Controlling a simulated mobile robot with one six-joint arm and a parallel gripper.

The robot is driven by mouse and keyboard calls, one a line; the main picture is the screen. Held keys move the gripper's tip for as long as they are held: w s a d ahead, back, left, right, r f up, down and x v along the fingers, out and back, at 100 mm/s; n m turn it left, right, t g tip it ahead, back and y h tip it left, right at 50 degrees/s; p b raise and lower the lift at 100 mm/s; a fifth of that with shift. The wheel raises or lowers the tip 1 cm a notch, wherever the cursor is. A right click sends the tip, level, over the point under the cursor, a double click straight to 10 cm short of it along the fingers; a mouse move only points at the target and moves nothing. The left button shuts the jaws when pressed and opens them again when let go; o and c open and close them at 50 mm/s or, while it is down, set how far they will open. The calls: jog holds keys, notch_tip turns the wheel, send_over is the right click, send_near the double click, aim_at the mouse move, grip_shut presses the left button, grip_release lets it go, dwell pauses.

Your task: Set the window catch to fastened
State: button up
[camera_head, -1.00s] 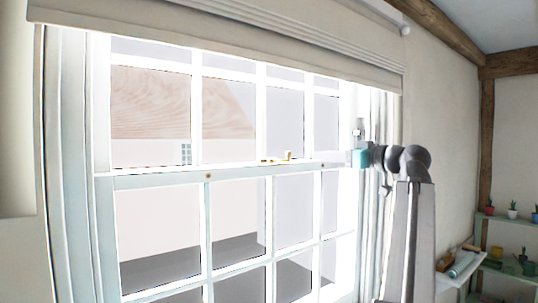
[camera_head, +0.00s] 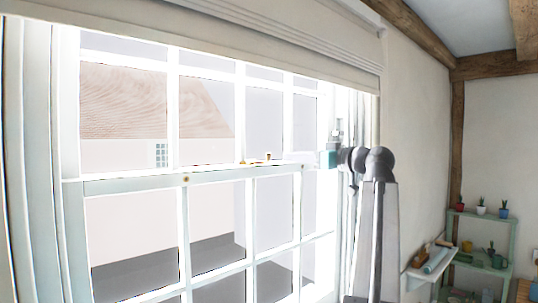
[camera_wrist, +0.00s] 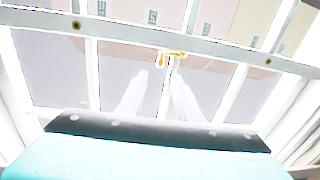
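The brass window catch (camera_head: 255,160) sits on the middle rail of the sash window, with a small upright knob at its right end. It also shows in the wrist view (camera_wrist: 172,55), just beyond my fingertips. My gripper (camera_head: 296,157) comes in from the right at rail height. Its pale fingers blend into the bright window. In the wrist view my gripper (camera_wrist: 158,76) has two whitish fingers standing apart, with nothing visible between them. The catch appears ahead of the fingers, and I see no clear contact.
The window's rail (camera_head: 125,183) and glazing bars lie close around my gripper. A rolled blind (camera_head: 230,55) hangs above. At the right, a wall shelf (camera_head: 428,266) holds several items, and a green shelf unit (camera_head: 480,217) carries small potted plants. Open room lies between wall and shelf unit.

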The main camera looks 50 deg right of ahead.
aim_at(268, 155)
jog(key=shift+w+a+p, duration=0.15)
jog(key=shift+w+p, duration=2.5)
jog(key=shift+w, duration=3.45)
